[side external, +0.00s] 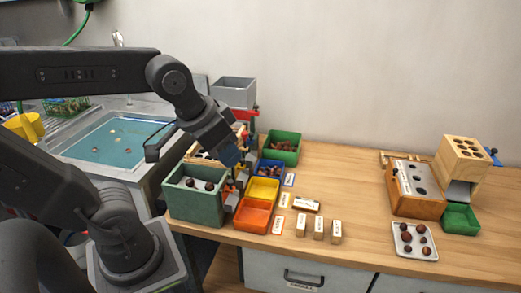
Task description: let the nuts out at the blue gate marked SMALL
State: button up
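My gripper (236,172) points down at the sorting stand, just above and left of the small coloured trays. A blue piece (229,155) shows at its fingers; I cannot tell if it is the blue gate or part of the gripper. The gap between the fingers is too small and dark to read. A blue tray (284,176) with brown nuts in it sits right of the gripper. A small white label (289,180) stands beside it, its text too small to read. Much of the sorting stand and its gates is hidden behind my arm.
A yellow tray (263,190) and an orange tray (253,216) look empty. A dark green bin (193,208) holds a few nuts; another green bin (283,156) stands behind. A grey hopper (234,92) rises at the back. Wooden blocks (319,229) stand right of the trays. The table's middle is clear.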

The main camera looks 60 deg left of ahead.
jog(key=w+a+r, duration=0.1)
jog(key=w+a, duration=0.1)
jog(key=w, duration=0.1)
jog(key=w+a+r+n, duration=0.1)
jog(key=w, duration=0.2)
jog(key=w+a+r+n+g, duration=0.1)
jog(key=w+a+r, duration=0.1)
jog(key=w, duration=0.1)
jog(key=shift+w+a+y, duration=0.2)
jog(key=shift+a+y, duration=0.1)
jog(key=shift+a, duration=0.05)
grip_shut()
jog(key=n+g, duration=0.3)
jog(key=n, duration=0.4)
send_over(250, 134)
jog(key=s, duration=0.1)
notch_tip(250, 134, down, 11)
jog(key=shift+h, duration=0.4)
jog(key=f, duration=0.8)
jog(key=w+f, duration=0.1)
jog(key=f, duration=0.4)
